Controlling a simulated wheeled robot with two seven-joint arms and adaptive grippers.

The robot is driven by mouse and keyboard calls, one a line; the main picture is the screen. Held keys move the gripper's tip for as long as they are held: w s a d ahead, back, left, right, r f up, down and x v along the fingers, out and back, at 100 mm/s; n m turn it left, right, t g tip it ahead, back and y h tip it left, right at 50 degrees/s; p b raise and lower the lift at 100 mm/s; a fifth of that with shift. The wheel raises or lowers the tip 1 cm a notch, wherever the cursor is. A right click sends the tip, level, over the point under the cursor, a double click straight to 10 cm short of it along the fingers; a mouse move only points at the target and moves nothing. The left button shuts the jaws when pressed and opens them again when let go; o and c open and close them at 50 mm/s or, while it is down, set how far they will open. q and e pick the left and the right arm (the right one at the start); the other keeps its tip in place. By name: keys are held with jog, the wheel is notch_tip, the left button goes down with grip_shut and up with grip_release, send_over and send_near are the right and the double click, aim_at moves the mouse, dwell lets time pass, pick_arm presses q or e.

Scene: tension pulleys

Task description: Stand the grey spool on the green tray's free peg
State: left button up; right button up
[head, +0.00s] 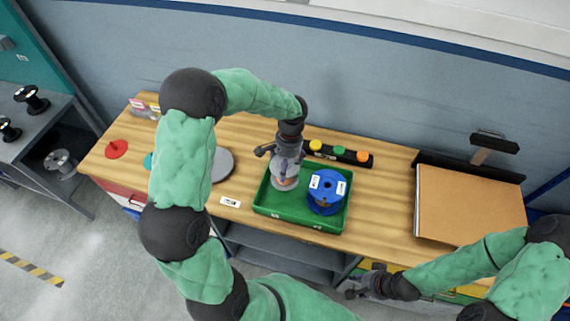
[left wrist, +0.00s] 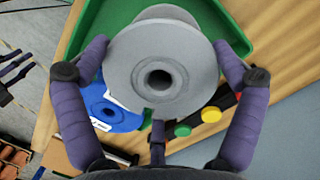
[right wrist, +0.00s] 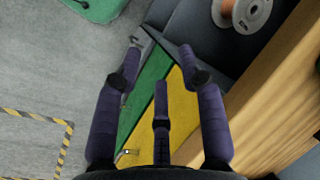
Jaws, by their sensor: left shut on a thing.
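The grey spool (head: 284,180) is in my left gripper (head: 285,160), over the left part of the green tray (head: 300,225). In the left wrist view the spool (left wrist: 140,50) sits between the two fingers, its round flange and dark centre hole facing the camera. I cannot tell whether it touches the tray floor or a peg; the free peg is hidden. A blue spool (head: 326,190) with white labels stands in the tray's right part, close beside the grey one. My right gripper (head: 365,285) is open and empty, low in front of the bench.
A black bar with yellow, green and orange buttons (head: 340,152) lies behind the tray. A grey disc (head: 222,163) and a red disc (head: 116,148) lie to the left on the wooden bench. A brown board (head: 470,203) is on the right. A wire spool (right wrist: 248,12) is on the lower shelf.

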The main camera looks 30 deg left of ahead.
pick_arm(q)
jog(key=shift+f+b, duration=0.8)
jog(key=shift+f, duration=0.55)
dwell(0.6)
jog(key=shift+f, duration=0.4)
jog(key=shift+f+b, duration=0.3)
jog(key=shift+b, duration=0.1)
jog(key=shift+f, duration=0.35)
jog(key=shift+f+b, duration=0.5)
dwell(0.3)
jog(key=shift+f, duration=0.35)
jog(key=shift+f+b, duration=0.65)
jog(key=shift+f, duration=0.05)
jog(key=o, duration=1.3)
